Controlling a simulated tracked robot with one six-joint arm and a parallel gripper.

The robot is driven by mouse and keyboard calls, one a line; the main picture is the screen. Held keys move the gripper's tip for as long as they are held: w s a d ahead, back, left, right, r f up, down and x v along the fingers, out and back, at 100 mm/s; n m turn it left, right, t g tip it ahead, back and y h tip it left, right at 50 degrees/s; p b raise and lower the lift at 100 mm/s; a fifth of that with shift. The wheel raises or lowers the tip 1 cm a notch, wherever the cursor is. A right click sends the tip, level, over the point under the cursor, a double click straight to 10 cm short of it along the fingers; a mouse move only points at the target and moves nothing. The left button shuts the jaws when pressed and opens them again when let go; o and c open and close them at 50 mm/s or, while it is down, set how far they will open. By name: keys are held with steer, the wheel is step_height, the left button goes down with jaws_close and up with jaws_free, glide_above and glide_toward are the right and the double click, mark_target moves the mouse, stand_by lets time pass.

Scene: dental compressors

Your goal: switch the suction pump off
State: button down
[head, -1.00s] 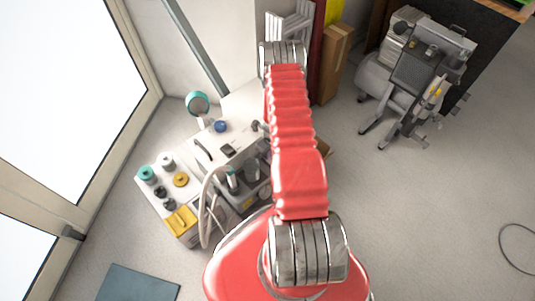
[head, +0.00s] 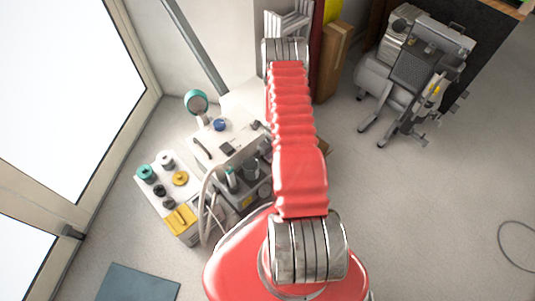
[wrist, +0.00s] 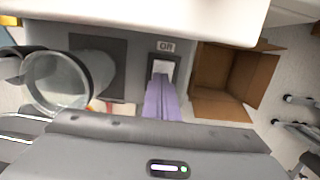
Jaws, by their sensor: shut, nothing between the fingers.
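The suction pump seems to be the pale machine (head: 228,133) left of my arm in the head view. Its grey front panel (wrist: 125,88) fills the upper middle of the wrist view. A light rocker switch (wrist: 164,66) sits in a dark frame on that panel, under a small label (wrist: 166,46) too blurred to read surely. My gripper (wrist: 160,82) shows as purple fingers, shut and empty. Its tips are right at the lower part of the switch and cover some of it; I cannot tell whether they touch. The gripper is hidden in the head view.
A clear round jar (wrist: 56,82) is left of the switch. An open cardboard box (wrist: 230,82) is on the right.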

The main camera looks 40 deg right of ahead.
steer(key=shift+r, duration=0.1)
stand_by(0.3)
steer(key=shift+r, duration=0.85)
step_height(320, 180, up, 12)
steer(key=s, duration=0.1)
steer(key=shift+s, duration=0.35)
steer(key=shift+w+d, duration=0.25)
steer(key=shift+w, duration=0.55)
steer(key=shift+w+f, duration=0.3)
steer(key=shift+f, duration=2)
steer(key=shift+w+f, duration=0.25)
steer(key=shift+f, duration=2.1)
steer(key=shift+w+f, duration=0.3)
steer(key=shift+f, duration=2)
